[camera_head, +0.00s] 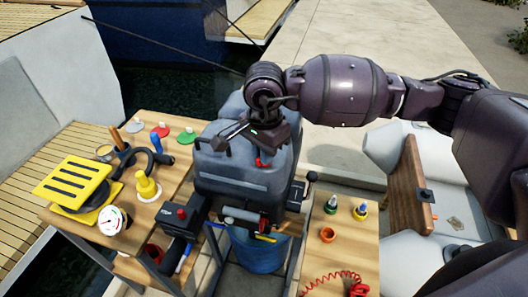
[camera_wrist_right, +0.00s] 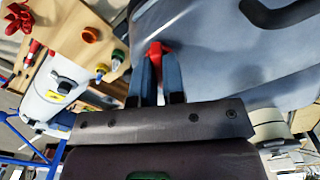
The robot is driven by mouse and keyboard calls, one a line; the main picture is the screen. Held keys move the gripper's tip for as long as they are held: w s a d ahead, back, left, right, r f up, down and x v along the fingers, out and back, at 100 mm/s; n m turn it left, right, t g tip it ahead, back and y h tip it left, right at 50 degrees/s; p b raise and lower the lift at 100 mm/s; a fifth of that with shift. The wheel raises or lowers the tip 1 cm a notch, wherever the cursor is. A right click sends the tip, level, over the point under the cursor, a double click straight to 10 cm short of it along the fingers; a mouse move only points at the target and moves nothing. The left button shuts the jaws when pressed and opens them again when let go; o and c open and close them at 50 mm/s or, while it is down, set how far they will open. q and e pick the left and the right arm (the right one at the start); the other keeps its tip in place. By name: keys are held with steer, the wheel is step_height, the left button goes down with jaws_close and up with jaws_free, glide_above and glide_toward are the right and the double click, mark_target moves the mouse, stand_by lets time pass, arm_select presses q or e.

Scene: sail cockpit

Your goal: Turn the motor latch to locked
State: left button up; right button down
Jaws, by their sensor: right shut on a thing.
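The outboard motor (camera_head: 232,172) is a large blue-grey cowl in the middle of the head view. It also fills the upper right of the right wrist view (camera_wrist_right: 215,50). A small red latch (camera_head: 259,163) shows on the motor, just under my right gripper (camera_head: 261,150). In the right wrist view the two blue fingers of my right gripper (camera_wrist_right: 158,65) are close together, shut on the red latch (camera_wrist_right: 155,48). The fingers hide part of the latch, and I cannot tell its exact angle. My left gripper is in neither view.
A wooden bench (camera_head: 150,215) at left holds a yellow slotted block (camera_head: 72,183), a gauge (camera_head: 112,221), a yellow fitting (camera_head: 147,188) and coloured discs. A right-hand bench (camera_head: 345,250) holds small coloured parts and a red coiled cord (camera_head: 335,281).

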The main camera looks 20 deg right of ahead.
steer(key=m, duration=1.2)
steer(key=shift+p, duration=0.4)
steer(key=shift+m, duration=0.3)
steer(key=c, duration=1.2)
jaws_free()
step_height(320, 180, up, 11)
steer(key=shift+s+f, duration=0.1)
steer(key=shift+f, duration=0.1)
